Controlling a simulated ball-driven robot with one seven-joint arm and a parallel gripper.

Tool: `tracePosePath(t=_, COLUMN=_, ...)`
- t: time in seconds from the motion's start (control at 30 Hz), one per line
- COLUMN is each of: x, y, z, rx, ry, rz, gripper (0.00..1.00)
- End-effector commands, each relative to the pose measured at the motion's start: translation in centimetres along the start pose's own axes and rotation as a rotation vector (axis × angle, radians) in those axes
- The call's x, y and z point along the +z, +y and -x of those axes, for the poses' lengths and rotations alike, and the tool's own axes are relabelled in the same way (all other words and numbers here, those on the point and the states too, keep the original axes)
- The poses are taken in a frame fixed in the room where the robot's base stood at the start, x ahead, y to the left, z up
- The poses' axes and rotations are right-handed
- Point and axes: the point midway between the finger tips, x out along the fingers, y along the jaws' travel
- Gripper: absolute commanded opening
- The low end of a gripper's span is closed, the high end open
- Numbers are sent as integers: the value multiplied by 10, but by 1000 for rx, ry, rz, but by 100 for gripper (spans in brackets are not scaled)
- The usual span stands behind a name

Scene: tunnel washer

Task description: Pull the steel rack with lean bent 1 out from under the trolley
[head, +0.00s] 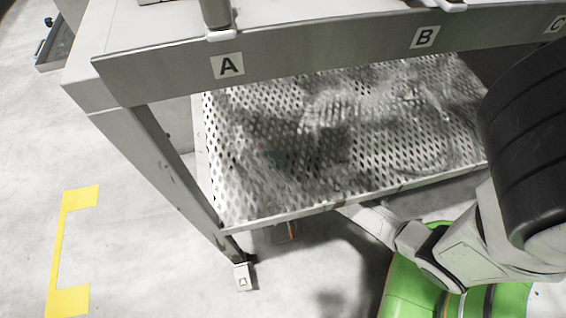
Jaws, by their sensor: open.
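The trolley is a grey frame (170,160) with a front rail marked A, B and C, seen from above in the head view. A worn perforated steel shelf (330,120) lies inside it, and its front edge hides most of the space below. Low under that edge, a small dark grey part with an orange-brown strip shows; I cannot tell whether it belongs to the steel rack. No other part that could be the rack shows. My arm reaches from the right to just under the shelf's front edge. My gripper's fingers are hidden there, and I cannot tell what they touch.
The trolley's front left leg (190,190) ends in a foot with a small tag (242,282). A yellow floor marking (60,245) lies at the left. The pale floor is clear between it and the leg. A grey tray-like object (57,45) is at the top left.

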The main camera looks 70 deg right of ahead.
Motion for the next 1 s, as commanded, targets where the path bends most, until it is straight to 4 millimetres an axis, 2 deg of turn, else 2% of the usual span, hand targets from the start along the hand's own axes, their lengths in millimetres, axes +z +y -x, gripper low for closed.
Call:
tracePosePath(t=0.1, x=-1, y=-2, z=-19, rx=1, ry=0, rz=0, gripper=57)
tracePosePath(t=0.3, x=0, y=-1, z=-37, rx=-1, ry=-1, rz=1, gripper=57)
tracePosePath(t=0.67, x=0, y=0, z=-41, rx=-2, ry=-1, rz=0, gripper=57)
tracePosePath(t=1.0, x=0, y=0, z=-41, rx=-2, ry=-1, rz=0, gripper=25)
